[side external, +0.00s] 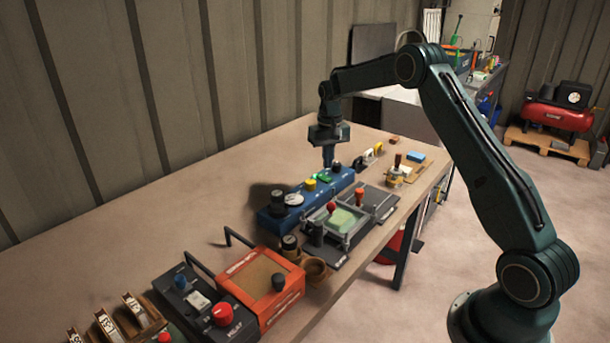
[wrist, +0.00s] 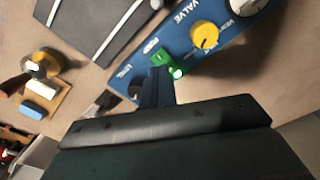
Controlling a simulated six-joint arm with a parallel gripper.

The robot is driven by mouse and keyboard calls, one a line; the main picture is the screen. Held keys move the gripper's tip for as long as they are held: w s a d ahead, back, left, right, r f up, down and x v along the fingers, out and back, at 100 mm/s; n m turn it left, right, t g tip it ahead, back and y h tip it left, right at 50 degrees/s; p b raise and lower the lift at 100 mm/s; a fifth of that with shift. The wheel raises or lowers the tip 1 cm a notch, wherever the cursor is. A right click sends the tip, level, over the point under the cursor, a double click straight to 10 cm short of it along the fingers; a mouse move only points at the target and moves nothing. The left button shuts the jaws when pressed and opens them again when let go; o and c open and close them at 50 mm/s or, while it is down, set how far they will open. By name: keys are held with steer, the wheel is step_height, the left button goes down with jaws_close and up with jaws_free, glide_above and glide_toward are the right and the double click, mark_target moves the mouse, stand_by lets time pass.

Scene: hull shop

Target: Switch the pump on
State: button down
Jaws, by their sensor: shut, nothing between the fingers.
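A long blue control panel (side external: 277,218) lies on the bench, and its bare face shows in the wrist view (wrist: 180,45). A green switch (wrist: 160,58) sits on it beside small lettering that looks like "PUMP"; green also shows in the side view (side external: 323,178). A small pale-green lit spot (wrist: 177,73) is just right of my fingertips. A yellow knob (wrist: 205,37) stands by the word "VALVE". My gripper (wrist: 160,72) is shut and empty, pointing down with its tips close to the green switch. I cannot tell whether they touch. The switch's position is unclear.
The panel also carries a white dial (side external: 293,199) and a black knob (side external: 337,167). A dark tray-like fixture (side external: 380,203) with red-topped handles is in front. An orange box (side external: 265,275) and a black box with a red knob (side external: 222,314) stand nearer. The bench's back left is clear.

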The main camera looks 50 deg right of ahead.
mark_target(327, 179)
steer(key=shift+r, duration=1.6)
steer(key=s+a+r+n+t, duration=0.3)
steer(key=s+a+r, duration=1.15)
steer(key=r, duration=0.25)
steer(key=s+a+f+n+t, duration=0.1)
steer(key=s+a, duration=0.3)
steer(key=s, duration=0.6)
steer(key=s+a+f+n+t, duration=0.1)
steer(key=s+a, duration=0.3)
steer(key=s, duration=0.7)
steer(key=shift+a+n+t, duration=0.3)
steer(key=shift+a+n, duration=0.05)
steer(key=shift+n, duration=0.15)
